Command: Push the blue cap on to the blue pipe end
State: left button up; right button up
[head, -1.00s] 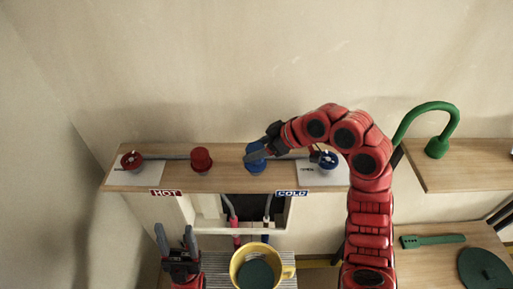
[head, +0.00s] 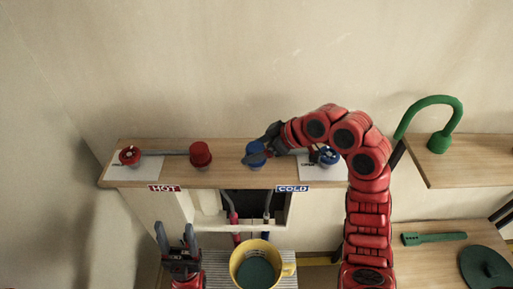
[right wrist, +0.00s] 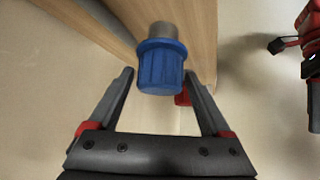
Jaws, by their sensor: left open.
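The blue cap (head: 255,154) is at the left end of the cold side of the wooden shelf. In the right wrist view the ribbed blue cap (right wrist: 160,68) has a short grey cylinder (right wrist: 163,31) on its shelf side. I cannot tell how far the cap sits on it. My right gripper (head: 266,146) is at the cap's right side. In the right wrist view its fingers (right wrist: 163,85) are open, one on each side of the cap with gaps. The arm hides the cold pipe's middle. My left gripper (head: 176,241) is open and empty, low in front of the shelf.
A red cap (head: 200,154) stands left of the blue one, joined by a grey pipe to a red valve (head: 130,156). A blue valve (head: 328,156) is at right. Below are a yellow bucket (head: 249,277) and hoses. A green tap (head: 439,142) stands on another shelf.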

jog(key=shift+o, duration=0.7)
jog(key=shift+d+r, duration=0.15)
jog(key=v, duration=1.7)
jog(key=shift+s, duration=0.1)
